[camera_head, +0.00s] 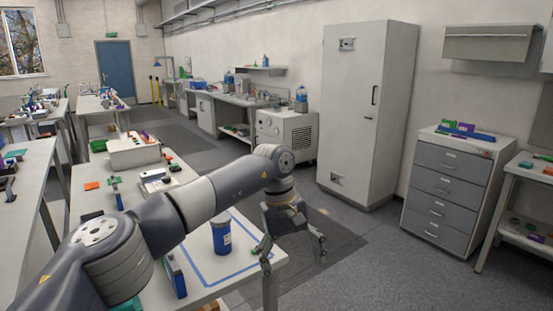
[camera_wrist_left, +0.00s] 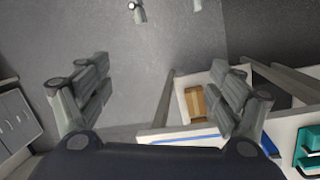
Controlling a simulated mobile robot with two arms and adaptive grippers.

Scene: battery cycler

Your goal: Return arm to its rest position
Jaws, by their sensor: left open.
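My left arm reaches in from the lower left of the head view, over the white table (camera_head: 235,277). My left gripper (camera_head: 292,250) hangs fingers-down past the table's right edge, with its fingers apart and nothing between them. In the left wrist view the two fingers (camera_wrist_left: 160,92) also stand wide apart, with grey floor between and beyond them. My right gripper is in neither view.
A blue jar (camera_head: 221,236) stands on the table inside a blue taped outline, close to my left arm. A blue upright item (camera_head: 175,273) is nearer. A tall grey cabinet (camera_head: 350,110) and a drawer unit (camera_head: 447,190) stand right. The floor between is clear.

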